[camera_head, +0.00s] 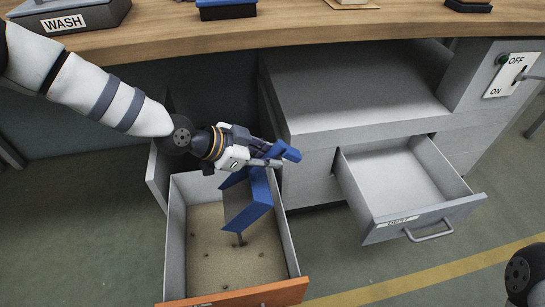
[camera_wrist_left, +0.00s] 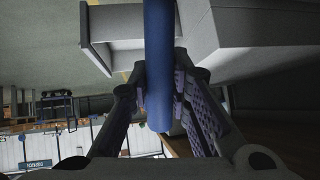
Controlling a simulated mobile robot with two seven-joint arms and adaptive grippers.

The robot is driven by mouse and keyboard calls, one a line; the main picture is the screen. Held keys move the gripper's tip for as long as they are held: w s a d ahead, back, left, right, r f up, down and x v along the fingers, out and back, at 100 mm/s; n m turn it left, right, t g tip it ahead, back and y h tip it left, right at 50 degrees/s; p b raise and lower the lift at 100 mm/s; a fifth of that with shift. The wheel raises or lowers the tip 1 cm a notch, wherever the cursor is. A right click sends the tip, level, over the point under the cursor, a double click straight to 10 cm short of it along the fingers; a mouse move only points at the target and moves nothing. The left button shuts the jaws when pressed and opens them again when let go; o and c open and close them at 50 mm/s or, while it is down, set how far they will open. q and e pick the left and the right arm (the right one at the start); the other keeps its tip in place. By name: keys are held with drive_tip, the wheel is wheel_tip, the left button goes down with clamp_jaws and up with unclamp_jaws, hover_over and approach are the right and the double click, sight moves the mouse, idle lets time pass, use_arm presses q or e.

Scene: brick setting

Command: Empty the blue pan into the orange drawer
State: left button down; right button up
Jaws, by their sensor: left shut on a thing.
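The blue pan (camera_head: 247,203) hangs steeply tilted over the open orange drawer (camera_head: 238,296), low inside its grey walls. My left gripper (camera_head: 264,156) is shut on the pan's blue handle, above the drawer's back part. In the left wrist view the handle (camera_wrist_left: 158,60) runs between the two padded fingers (camera_wrist_left: 160,100). Sandy brown material with several small dark lumps covers the drawer floor (camera_head: 215,250). A thin brown streak (camera_head: 240,239) shows below the pan's lower edge. The pan's inside is mostly hidden, so I cannot tell what is still in it. My right gripper is not seen.
A grey labelled drawer (camera_head: 415,220) stands open and looks empty to the right. A grey cabinet block (camera_head: 355,90) sits behind it. The wooden bench (camera_head: 300,28) overhangs the back, with a WASH container (camera_head: 68,15). An ON/OFF switch (camera_head: 512,75) is at right.

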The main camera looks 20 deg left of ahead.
use_arm(q)
drive_tip(key=shift+s+a+r+h+b, duration=0.3)
drive_tip(key=shift+s+a+h+b, duration=0.15)
drive_tip(key=shift+a+b, duration=0.3)
drive_tip(key=shift+s+a+r+t+b, duration=0.15)
drive_tip(key=shift+a+t+b, duration=0.15)
drive_tip(key=shift+b, duration=0.35)
drive_tip(key=shift+s+a+r, duration=0.1)
idle(2.1)
